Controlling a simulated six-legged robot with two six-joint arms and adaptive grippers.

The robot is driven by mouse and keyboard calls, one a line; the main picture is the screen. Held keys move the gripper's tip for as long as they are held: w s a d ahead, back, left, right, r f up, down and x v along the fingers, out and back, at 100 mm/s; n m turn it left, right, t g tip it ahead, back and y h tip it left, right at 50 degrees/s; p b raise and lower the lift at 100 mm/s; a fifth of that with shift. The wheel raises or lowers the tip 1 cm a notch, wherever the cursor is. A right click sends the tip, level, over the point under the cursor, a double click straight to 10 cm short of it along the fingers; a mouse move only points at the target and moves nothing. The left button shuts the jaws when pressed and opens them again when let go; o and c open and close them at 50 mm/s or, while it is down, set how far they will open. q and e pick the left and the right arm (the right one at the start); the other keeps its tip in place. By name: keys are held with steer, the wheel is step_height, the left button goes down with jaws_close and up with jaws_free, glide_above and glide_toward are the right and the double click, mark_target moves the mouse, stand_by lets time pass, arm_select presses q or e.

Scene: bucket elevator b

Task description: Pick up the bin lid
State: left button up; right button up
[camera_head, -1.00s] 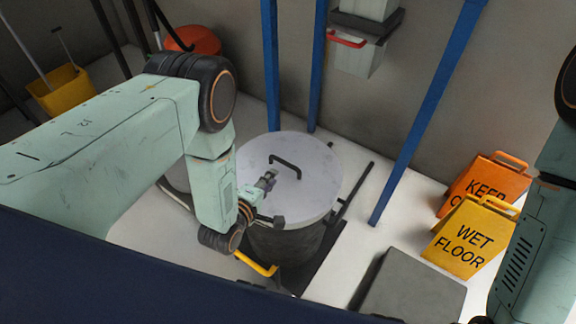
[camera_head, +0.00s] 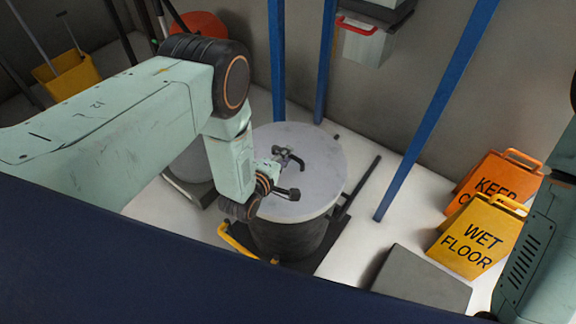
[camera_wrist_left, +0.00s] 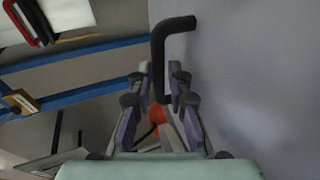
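The bin lid (camera_head: 325,165) is a round pale grey disc lying on the dark bin (camera_head: 288,238). Its black bar handle (camera_wrist_left: 158,60) stands up from the lid and shows large in the left wrist view; in the head view it is partly hidden by my gripper. My left gripper (camera_head: 290,168) is over the lid, at the handle. In the left wrist view its fingers (camera_wrist_left: 161,75) are apart, with the lower part of the handle seemingly between them; contact cannot be told. My right arm shows at the right edge, but its gripper is out of view.
Blue posts (camera_head: 440,105) stand behind the bin. Orange (camera_head: 492,180) and yellow (camera_head: 477,237) floor signs and a grey block (camera_head: 420,285) are to the right. A yellow bucket (camera_head: 68,77) is at the far left. A yellow bar (camera_head: 235,240) is beside the bin.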

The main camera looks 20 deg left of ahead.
arm_select(q)
steer(key=shift+x, duration=0.95)
jaws_close()
steer(key=shift+r, duration=0.1)
